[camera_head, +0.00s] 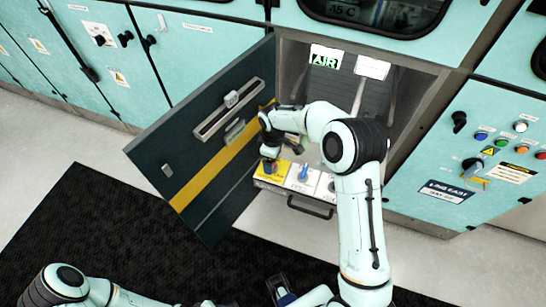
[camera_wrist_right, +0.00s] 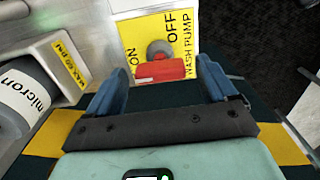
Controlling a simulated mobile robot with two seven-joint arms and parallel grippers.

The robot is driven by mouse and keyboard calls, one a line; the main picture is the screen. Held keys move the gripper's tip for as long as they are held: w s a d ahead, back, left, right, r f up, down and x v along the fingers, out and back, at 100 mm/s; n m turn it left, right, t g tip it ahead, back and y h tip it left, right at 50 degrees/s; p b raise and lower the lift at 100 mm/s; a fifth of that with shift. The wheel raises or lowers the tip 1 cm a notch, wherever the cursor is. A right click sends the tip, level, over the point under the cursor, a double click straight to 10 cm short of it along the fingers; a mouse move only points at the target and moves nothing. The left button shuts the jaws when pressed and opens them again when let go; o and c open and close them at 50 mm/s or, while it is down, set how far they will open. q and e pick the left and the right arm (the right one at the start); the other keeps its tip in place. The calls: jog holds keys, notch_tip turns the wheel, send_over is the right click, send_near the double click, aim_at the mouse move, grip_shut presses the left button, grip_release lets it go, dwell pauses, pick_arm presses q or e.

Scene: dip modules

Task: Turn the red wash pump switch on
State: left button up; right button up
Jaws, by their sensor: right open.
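The red wash pump switch (camera_wrist_right: 160,72) shows in the right wrist view as a red handle at a round grey hub on a yellow plate (camera_wrist_right: 131,36). The plate is marked ON, OFF and WASH PUMP. My right gripper (camera_wrist_right: 162,66) is open, with one blue finger on each side of the red handle; I cannot tell whether they touch it. In the head view the right gripper (camera_head: 270,160) is at the yellow plate (camera_head: 270,172), mostly covering the switch. My left gripper (camera_head: 281,288) is at the bottom edge, partly cut off, away from the switch.
An open dark door (camera_head: 205,135) with a yellow stripe stands left of the right gripper. A blue switch (camera_head: 303,172) sits beside the yellow plate, above a dark handle (camera_head: 310,208). A labelled canister (camera_wrist_right: 25,90) is close at left in the wrist view.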

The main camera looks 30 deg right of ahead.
jog(key=shift+r, duration=0.15)
notch_tip(320, 180, up, 13)
jog(key=p, duration=0.1)
dwell(0.7)
